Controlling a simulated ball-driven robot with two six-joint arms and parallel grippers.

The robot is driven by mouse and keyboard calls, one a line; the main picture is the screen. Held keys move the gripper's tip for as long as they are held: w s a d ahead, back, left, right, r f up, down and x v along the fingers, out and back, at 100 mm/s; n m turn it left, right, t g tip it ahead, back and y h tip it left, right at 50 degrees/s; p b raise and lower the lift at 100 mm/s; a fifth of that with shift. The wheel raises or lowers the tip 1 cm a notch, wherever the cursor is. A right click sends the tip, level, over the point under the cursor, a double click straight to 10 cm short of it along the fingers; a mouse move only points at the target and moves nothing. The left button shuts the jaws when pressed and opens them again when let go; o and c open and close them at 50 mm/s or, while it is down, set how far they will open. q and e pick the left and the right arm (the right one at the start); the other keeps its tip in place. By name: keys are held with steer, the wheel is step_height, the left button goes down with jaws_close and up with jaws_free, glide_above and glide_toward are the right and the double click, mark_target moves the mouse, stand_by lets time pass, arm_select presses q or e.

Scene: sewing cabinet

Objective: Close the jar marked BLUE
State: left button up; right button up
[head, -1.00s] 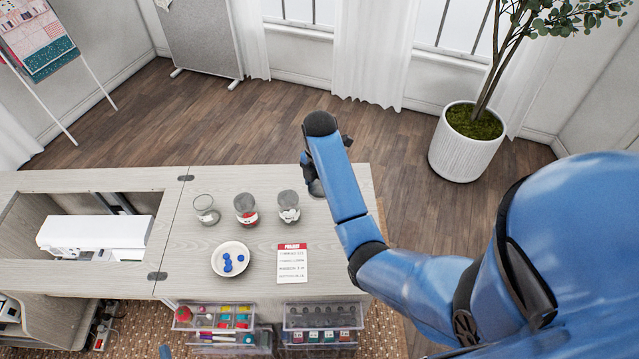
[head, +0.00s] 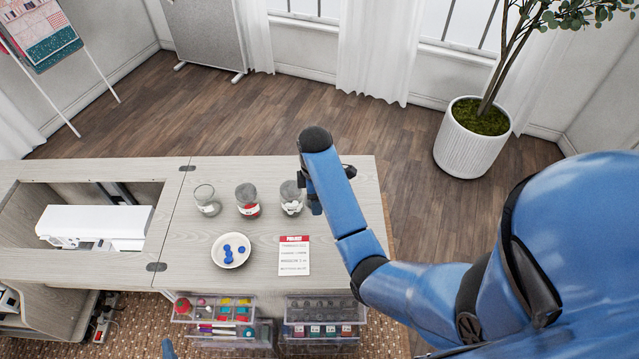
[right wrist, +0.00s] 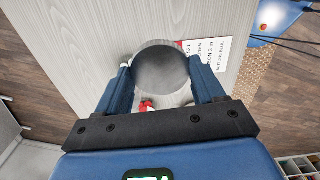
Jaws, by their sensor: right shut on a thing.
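Three glass jars stand in a row on the cabinet top: a left jar (head: 207,201) that looks mostly clear, a middle jar (head: 247,201) with red and white, and a right jar (head: 291,197) with white low down. Their labels are too small to read, so I cannot tell which is marked BLUE. My right gripper (right wrist: 162,83) is shut on a round grey disc, seemingly a lid (right wrist: 162,68). In the head view it is close beside the right jar, partly hidden by my arm; I cannot tell whether they touch. My left gripper is out of view.
A white dish (head: 231,251) with blue pieces and a card with a red heading (head: 294,256) lie in front of the jars. A white sewing machine (head: 95,226) sits in the opening at left. Clear drawers (head: 325,312) stick out in front.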

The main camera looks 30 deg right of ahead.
step_height(320, 180, down, 5)
steer(key=s+a+m+b, duration=0.2)
steer(key=m, duration=0.6)
steer(key=shift+s+a+f, duration=0.15)
steer(key=shift+a, duration=0.25)
